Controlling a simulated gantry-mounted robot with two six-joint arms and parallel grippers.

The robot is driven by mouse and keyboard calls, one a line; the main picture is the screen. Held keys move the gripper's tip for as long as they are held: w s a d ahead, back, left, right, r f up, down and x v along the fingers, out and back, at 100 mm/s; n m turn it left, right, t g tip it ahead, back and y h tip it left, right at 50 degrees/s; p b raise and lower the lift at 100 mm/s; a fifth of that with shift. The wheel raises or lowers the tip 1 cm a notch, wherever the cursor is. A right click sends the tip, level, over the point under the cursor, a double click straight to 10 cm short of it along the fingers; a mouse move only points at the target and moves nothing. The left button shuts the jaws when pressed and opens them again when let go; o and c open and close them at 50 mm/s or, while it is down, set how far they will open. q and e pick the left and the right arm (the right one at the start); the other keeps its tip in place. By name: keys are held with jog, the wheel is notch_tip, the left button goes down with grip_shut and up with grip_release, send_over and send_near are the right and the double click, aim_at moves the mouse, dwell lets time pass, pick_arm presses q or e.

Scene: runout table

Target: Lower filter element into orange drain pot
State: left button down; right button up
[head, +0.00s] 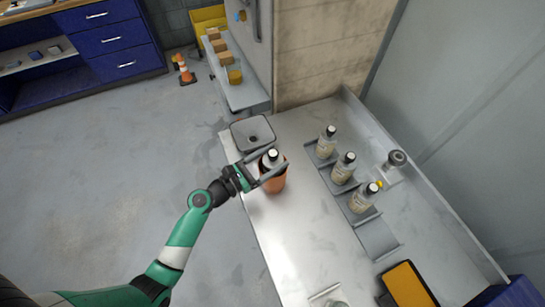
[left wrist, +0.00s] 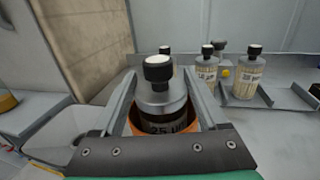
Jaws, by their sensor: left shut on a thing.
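The filter element (head: 271,158) is a grey cylinder with a black, white-topped cap. It also shows in the left wrist view (left wrist: 160,95), with a dark lettered band low on its body. My left gripper (head: 266,171) is shut on it, one finger on each side. The orange drain pot (head: 274,183) stands on the table's left part. In the left wrist view the pot's rim (left wrist: 138,127) shows around the lower part of the element, which looks upright and partly inside. The element's bottom is hidden. My right gripper is in neither view.
A grey square basin (head: 252,133) sits at the table corner, just behind the pot. Several labelled bottles (head: 343,168) stand in a stepped grey rack (head: 377,238) to the right. A yellow-faced device (head: 407,286) lies at front right. Table between pot and rack is clear.

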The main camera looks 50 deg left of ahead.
pick_arm(q)
grip_release()
jog(key=s+a, duration=0.1)
jog(key=s, duration=1)
jog(key=shift+s+a+p, duration=0.2)
jog(key=shift+s+p, duration=0.05)
jog(key=shift+p, duration=0.2)
dwell(0.3)
